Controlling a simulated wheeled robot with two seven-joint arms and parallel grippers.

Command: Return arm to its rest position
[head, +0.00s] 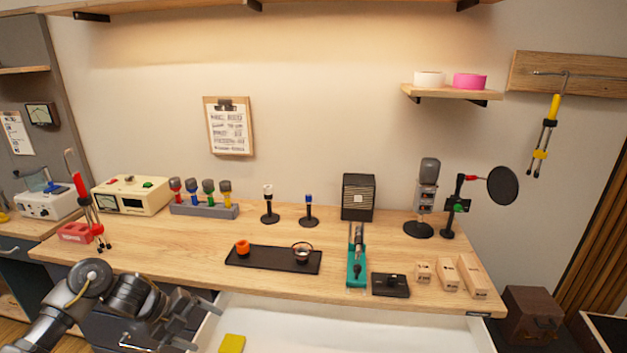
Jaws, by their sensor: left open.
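My left gripper (203,321) is in the lower left of the head view, at the end of my dark arm. Its fingers are apart and I see nothing between them. It is in front of the wooden workbench (190,262), beside the left end of an open white drawer (340,325). A yellow block (232,343) lies in the drawer, to the right of the gripper and apart from it. My right gripper is not in view.
The bench holds a black tray (262,260) with an orange cup (242,247), a green stand (356,272), a black box (390,285), wooden blocks (470,275), a microphone (428,185) and a red cable stand (75,232). The bench's left front is clear.

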